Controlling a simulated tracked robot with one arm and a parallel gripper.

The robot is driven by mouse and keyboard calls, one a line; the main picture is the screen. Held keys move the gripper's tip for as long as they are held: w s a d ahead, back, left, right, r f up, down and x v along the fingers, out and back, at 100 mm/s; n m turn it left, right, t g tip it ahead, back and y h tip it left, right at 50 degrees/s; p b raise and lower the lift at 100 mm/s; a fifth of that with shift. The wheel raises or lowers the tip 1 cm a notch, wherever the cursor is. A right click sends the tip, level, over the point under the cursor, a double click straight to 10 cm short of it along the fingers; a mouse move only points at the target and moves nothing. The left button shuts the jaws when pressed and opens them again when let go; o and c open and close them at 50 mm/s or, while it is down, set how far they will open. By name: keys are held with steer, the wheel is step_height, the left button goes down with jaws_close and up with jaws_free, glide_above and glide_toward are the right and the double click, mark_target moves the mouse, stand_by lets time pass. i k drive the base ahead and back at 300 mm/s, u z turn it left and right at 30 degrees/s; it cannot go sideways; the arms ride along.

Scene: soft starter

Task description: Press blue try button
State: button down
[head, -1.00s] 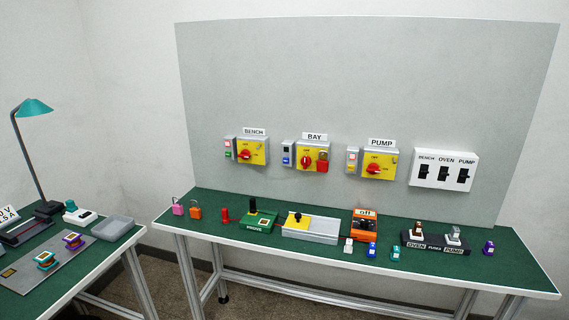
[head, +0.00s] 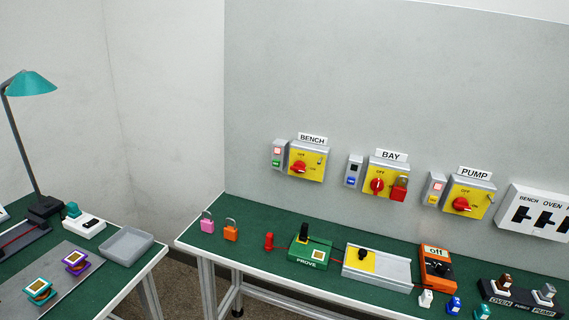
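The blue button (head: 351,181) is on the lower part of a narrow grey box (head: 354,163) on the upright panel, left of the BAY isolator. A dark square sits above the button on the same box. The BAY isolator (head: 386,176) is yellow with a red rotary knob (head: 377,186), and a red padlock (head: 399,189) hangs at its right side. My gripper is not in view, and nothing touches the button.
The BENCH isolator (head: 308,161) and PUMP isolator (head: 469,195) flank BAY. Below, the green bench (head: 215,250) carries padlocks, a green PROVE unit (head: 310,252), a grey tray with a yellow block (head: 376,268) and an orange meter (head: 437,265). A second table stands left.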

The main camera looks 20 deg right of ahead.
mark_target(351, 180)
steer(key=z, duration=0.15)
steer(key=i, duration=1.5)
steer(key=z, duration=0.7)
